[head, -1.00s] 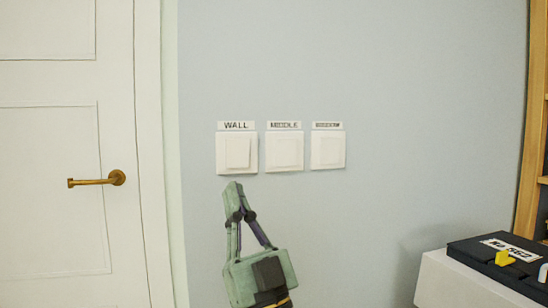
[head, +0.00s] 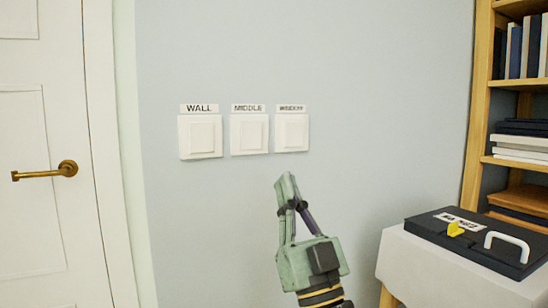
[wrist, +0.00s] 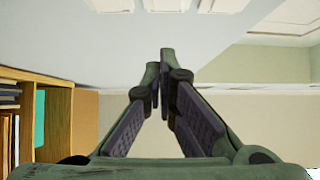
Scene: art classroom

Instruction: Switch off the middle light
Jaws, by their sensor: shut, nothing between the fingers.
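Three white switches sit in a row on the pale blue wall. In the head view the middle switch (head: 249,134), labelled MIDDLE (head: 249,107), is between the switch labelled WALL (head: 200,136) and a right switch (head: 291,132) whose label is too blurred to read. My green gripper (head: 286,182) is shut and empty, pointing up, with its tips below the right switch and apart from it. In the wrist view the shut fingertips (wrist: 159,58) show in the centre, and the lower parts of the switches, the middle one included (wrist: 165,5), line the top edge.
A white door with a brass handle (head: 45,171) is at the left. At the right a dark case (head: 480,240) with a yellow latch and white handle lies on a white-covered table (head: 420,265), before a wooden bookshelf (head: 478,110). The wall around the switches is clear.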

